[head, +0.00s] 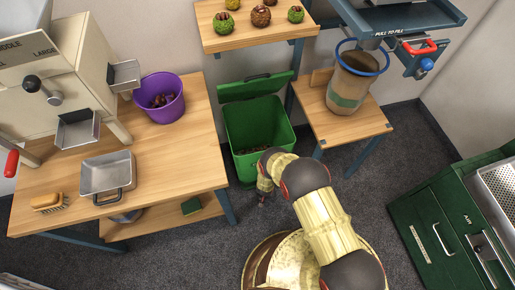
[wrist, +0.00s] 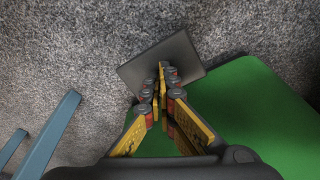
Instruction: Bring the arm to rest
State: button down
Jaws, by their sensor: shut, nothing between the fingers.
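My arm (head: 327,222) reaches from the gold base toward the green bin, bent over at its far end. My gripper (head: 263,200) hangs low in front of the bin and is small in the head view. In the wrist view my gripper (wrist: 162,78) has its yellow-sided fingers closed together with nothing between them. The fingertips overlap a dark flat plate (wrist: 178,52) near the carpet; I cannot tell whether they touch it.
The green bin (head: 277,124) stands open with dark contents. A wooden table (head: 185,160) holds a machine, a purple bucket (head: 160,98) and a metal tray (head: 108,174). A small stand holds a bag (head: 350,85). A green cabinet (head: 440,225) stands right. Carpet (head: 370,180) is clear between.

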jog(key=shift+f, duration=0.7)
jog(key=shift+r, duration=0.1)
notch_tip(320, 180, up, 9)
jog(key=p, duration=0.6)
dwell(0.6)
